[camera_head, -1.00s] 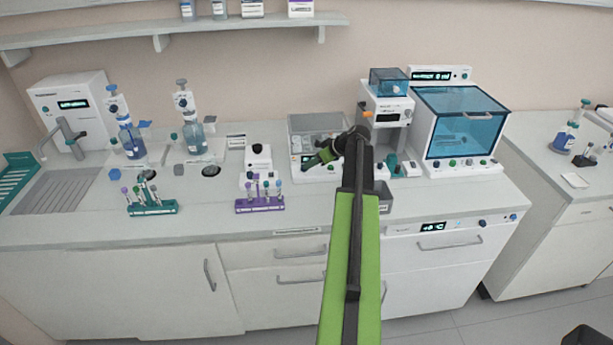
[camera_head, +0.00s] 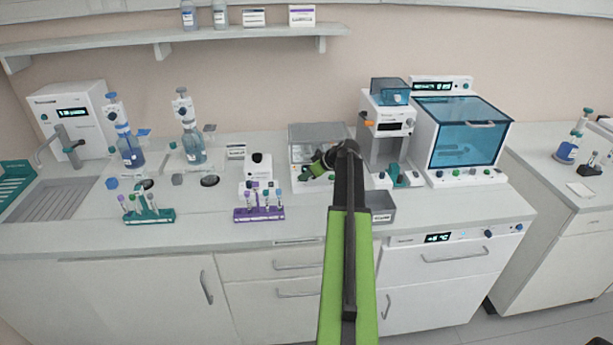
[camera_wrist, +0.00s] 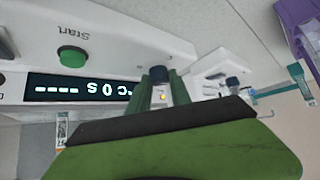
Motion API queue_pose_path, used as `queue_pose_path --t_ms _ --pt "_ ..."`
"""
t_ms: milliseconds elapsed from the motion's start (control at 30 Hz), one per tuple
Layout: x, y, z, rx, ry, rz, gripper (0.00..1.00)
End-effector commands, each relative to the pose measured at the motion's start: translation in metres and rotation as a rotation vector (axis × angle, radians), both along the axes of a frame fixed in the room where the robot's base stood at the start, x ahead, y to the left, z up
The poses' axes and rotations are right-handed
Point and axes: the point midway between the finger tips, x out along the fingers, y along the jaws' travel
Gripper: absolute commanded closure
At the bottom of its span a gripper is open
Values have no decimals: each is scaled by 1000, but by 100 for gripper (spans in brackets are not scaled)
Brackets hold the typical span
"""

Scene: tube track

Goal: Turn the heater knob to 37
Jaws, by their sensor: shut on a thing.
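A white device with a green Start button (camera_wrist: 73,56) and a dark display (camera_wrist: 80,89) fills the left of the wrist view, seen upside down. The display shows dashes and pale characters, partly hidden by my gripper. A small dark blue knob (camera_wrist: 157,73) on this device sits between my fingertips. My gripper (camera_wrist: 160,84) is shut on it, and a yellow light shows between the fingers. In the head view my gripper (camera_head: 313,170) is at the front of the device with a clear lid (camera_head: 318,132); my arm hides part of that front.
A purple tube rack (camera_head: 258,214) and a teal tube rack (camera_head: 150,217) stand to the left on the counter. A grey bin (camera_head: 381,216) is just right of my arm. A blue-windowed cabinet (camera_head: 466,135) stands to the right.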

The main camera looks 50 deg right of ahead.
Motion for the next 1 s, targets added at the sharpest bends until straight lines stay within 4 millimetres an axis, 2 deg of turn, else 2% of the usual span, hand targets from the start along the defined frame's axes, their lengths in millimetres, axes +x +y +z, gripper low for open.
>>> queue_pose_path --t_ms 467,667,1000 --pt "-2 2 0 1 2 -60 100" --pt "-2 5 0 -1 2 -190 100" --pt "-1 8 0 -2 1 -504 100"
